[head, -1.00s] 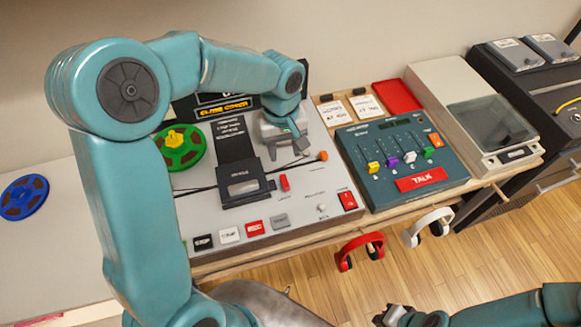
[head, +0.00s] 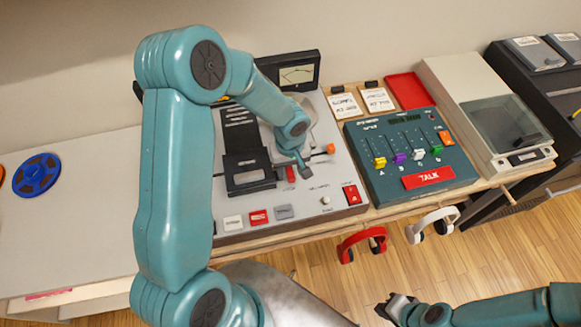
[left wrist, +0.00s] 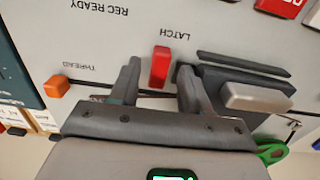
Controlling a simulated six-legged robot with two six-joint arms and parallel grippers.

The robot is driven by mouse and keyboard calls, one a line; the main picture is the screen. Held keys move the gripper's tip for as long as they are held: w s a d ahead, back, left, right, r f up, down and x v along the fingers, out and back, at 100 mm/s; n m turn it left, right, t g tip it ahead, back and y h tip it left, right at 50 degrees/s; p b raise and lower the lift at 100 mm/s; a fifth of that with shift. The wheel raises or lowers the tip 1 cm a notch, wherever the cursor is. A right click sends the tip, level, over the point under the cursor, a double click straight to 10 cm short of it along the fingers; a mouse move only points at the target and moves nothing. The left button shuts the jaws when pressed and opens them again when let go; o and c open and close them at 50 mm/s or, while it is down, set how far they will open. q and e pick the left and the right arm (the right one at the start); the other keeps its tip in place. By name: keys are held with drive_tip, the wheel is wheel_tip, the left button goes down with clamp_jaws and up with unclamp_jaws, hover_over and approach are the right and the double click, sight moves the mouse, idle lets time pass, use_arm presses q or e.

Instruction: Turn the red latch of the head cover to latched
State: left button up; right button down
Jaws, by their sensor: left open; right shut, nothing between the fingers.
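The red latch (head: 291,174) is a small upright tab on the grey tape deck, just right of the dark head cover (head: 251,188). In the left wrist view the red latch (left wrist: 160,66) stands under the printed word LATCH, and the head cover (left wrist: 235,80) lies to its right. My left gripper (left wrist: 159,72) is open, with one finger on each side of the latch and small gaps showing. In the head view my left gripper (head: 301,168) is over the latch and partly hides it. My right gripper (head: 393,307) is shut and empty at the bottom, away from the deck.
An orange knob (head: 330,148) sits right of the latch; it also shows in the left wrist view (left wrist: 56,87). Deck buttons (head: 258,217) line the front. The teal mixer (head: 412,160) stands to the right. Red headphones (head: 362,243) and white headphones (head: 432,224) hang below the front edge.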

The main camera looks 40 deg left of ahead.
use_arm(q)
drive_tip(key=shift+f, duration=0.4)
clamp_jaws()
